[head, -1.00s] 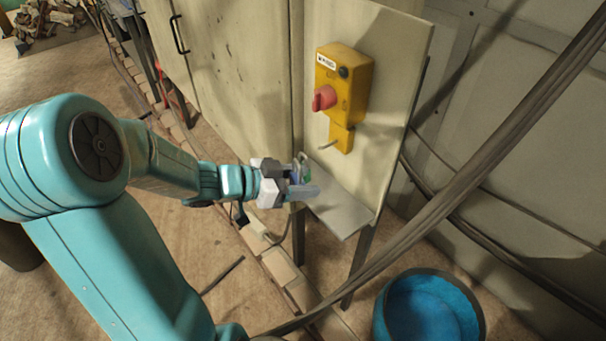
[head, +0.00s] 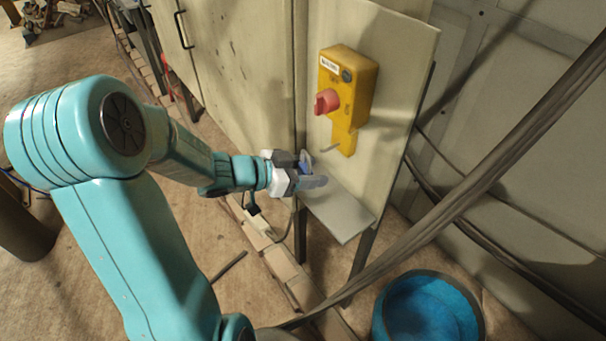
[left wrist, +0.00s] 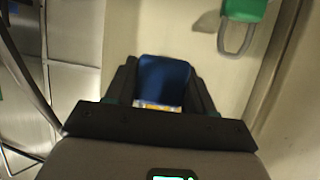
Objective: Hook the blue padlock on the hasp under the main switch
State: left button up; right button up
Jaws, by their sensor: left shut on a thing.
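The blue padlock (left wrist: 163,78) is between the fingers of my left gripper (left wrist: 160,95) in the left wrist view. In the head view my left gripper (head: 303,173) is shut on it, and only a little of the blue padlock (head: 306,167) shows. The gripper is over the left end of the small grey shelf, below and left of the hasp (head: 331,148). The hasp sticks out from the lower part of the yellow main switch box (head: 357,90), under its red knob (head: 326,102). The padlock and the hasp are apart. My right gripper is not in view.
A green padlock (left wrist: 244,8) with a grey shackle shows at the upper right of the left wrist view. The grey shelf (head: 343,212) juts out under the panel. A blue tub (head: 428,308) stands below, and a thick cable crosses at the right.

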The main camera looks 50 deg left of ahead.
pick_arm(q)
jog(key=w, duration=0.2)
jog(key=w+b, duration=0.1)
jog(key=w, duration=0.2)
jog(key=shift+w+d+f, duration=0.15)
jog(key=shift+w+f, duration=0.15)
jog(key=shift+f, duration=0.05)
jog(key=shift+w+f, duration=0.15)
jog(key=shift+f, duration=0.25)
dwell(0.4)
jog(key=o, duration=1.2)
